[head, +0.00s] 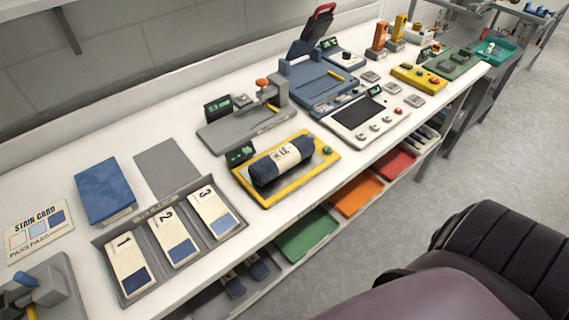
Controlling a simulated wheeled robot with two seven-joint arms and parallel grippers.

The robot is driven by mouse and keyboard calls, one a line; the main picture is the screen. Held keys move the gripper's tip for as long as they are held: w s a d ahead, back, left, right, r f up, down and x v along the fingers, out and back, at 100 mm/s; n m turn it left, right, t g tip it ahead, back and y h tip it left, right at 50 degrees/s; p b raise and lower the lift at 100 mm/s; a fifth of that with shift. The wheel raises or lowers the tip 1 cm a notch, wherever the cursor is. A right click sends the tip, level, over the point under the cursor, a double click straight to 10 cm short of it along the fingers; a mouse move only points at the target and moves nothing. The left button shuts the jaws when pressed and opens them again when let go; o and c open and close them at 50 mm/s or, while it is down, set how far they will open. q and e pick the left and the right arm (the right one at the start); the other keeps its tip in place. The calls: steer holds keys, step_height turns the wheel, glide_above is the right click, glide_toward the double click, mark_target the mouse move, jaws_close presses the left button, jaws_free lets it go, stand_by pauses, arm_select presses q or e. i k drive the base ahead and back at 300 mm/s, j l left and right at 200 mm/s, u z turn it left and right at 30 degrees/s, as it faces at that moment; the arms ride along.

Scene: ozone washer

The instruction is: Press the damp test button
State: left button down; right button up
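No label that reads damp test is legible, so I cannot tell which button it is. A yellow-framed unit (291,194) at the table's middle front carries a dark blue roll (282,162) with a white band. It has a small dark display (239,154) and a green button (327,150). Behind it to the right, a white panel unit (346,128) has several grey knobs and a red button (398,111). Farther right, a yellow box (418,77) carries several coloured buttons. Neither of my grippers is in view.
A grey tray (97,243) holds cards marked 1, 2 and 3. A blue block (103,189), a stain card (39,231), a grey press (246,125) and a blue lidded machine (318,88) stand on the white table. Coloured bins sit below.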

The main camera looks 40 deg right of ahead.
mark_target(326, 149)
steer(key=z, duration=1.4)
